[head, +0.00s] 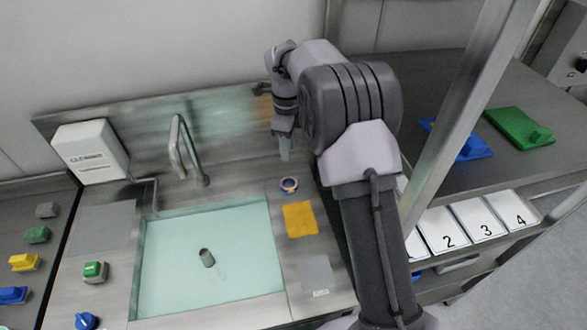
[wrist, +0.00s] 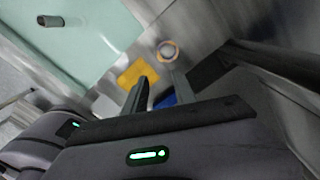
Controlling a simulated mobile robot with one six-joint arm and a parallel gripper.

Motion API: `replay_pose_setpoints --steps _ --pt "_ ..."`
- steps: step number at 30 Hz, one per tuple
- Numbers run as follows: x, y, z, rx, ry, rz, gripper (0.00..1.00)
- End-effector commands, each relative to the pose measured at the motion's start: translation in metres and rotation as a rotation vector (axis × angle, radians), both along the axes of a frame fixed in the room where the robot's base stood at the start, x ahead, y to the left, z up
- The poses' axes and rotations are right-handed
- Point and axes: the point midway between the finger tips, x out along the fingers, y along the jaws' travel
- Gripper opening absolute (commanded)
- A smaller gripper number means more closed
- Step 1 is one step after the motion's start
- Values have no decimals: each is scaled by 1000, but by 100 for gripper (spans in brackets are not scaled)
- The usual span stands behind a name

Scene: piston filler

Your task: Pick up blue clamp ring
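A small ring (head: 289,191), dark blue with some orange-tan, lies flat on the steel counter to the right of the sink. It also shows in the wrist view (wrist: 161,55), beyond my fingers, with a tan-orange rim and a purplish tint. My gripper (head: 284,152) points down above the counter, behind the ring in the head view and apart from it.
An orange cloth (head: 300,219) lies just in front of the ring. The sink (head: 165,285) holds a small grey cylinder (head: 207,258). A faucet (head: 178,145) rises behind the sink. A metal post (head: 455,120) stands right of my arm.

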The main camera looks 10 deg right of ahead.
Motion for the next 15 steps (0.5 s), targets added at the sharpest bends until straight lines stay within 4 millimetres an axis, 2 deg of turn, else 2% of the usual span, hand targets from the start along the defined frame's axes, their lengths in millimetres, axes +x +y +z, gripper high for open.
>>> replay_pose_setpoints --steps 9,12,15 --pt "0 0 -92 0 4 -3 33" --pt "0 0 -112 0 4 -3 33" --pt "0 0 -121 0 1 -2 33"
